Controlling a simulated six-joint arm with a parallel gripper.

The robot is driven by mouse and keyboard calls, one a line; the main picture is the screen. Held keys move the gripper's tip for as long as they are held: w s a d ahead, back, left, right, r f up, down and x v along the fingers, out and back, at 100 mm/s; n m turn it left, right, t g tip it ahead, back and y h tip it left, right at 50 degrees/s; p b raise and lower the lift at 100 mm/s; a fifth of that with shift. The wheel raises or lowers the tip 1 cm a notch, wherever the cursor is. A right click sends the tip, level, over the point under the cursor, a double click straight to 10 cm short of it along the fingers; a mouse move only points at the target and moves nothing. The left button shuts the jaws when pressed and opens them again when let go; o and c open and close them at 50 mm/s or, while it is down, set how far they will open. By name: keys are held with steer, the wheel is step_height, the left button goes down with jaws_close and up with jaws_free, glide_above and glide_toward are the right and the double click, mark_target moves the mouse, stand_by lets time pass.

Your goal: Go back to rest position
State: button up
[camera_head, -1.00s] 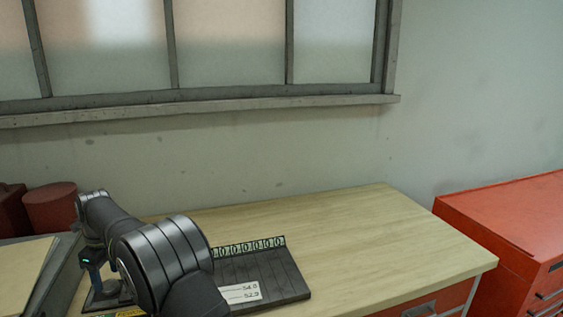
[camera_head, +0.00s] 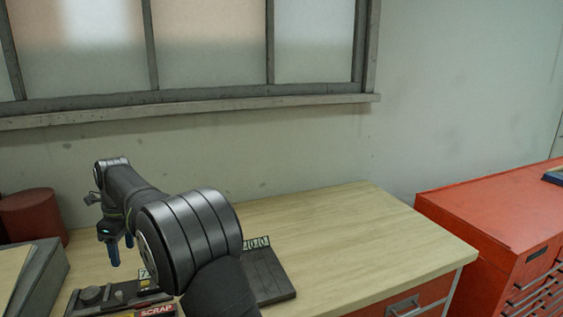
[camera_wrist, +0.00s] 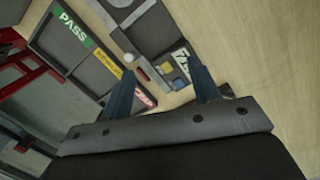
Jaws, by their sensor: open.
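My gripper (camera_head: 118,250) is raised above the left part of the wooden workbench (camera_head: 345,225), fingers pointing down. In the wrist view, its two dark blue fingers (camera_wrist: 163,82) are spread apart with nothing held between them. Below it in that view lie a dark sorting tray (camera_wrist: 75,55) with PASS, yellow and red labels, and a grey fixture (camera_wrist: 135,25) with a round knob. My arm hides part of the bench.
A dark board (camera_head: 268,278) with a row of number tags lies partly behind my arm. A grey bin (camera_head: 40,280) and a red cylinder (camera_head: 35,213) stand at the left. A red drawer cabinet (camera_head: 490,215) stands at the right. The bench's right half is clear.

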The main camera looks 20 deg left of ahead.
steer(key=w+d+r+m, duration=0.1)
steer(key=w+d+m, duration=0.1)
steer(key=w+d, duration=0.55)
steer(key=w+d+m, duration=0.1)
steer(key=w+d, duration=0.4)
steer(key=d, duration=0.6)
steer(key=w+d+r+m, duration=0.1)
steer(key=w+d+m, duration=0.1)
steer(key=w+d, duration=0.55)
steer(key=shift+t, duration=0.3)
steer(key=s+a+f, duration=0.1)
steer(key=a, duration=0.1)
steer(key=s+a+f, duration=0.1)
steer(key=a+f, duration=0.1)
steer(key=s+a+f, duration=0.2)
steer(key=shift+a+f, duration=0.1)
steer(key=shift+a, duration=0.1)
steer(key=shift+s+a+f, duration=0.1)
steer(key=shift+a+f, duration=0.05)
steer(key=shift+a, duration=0.1)
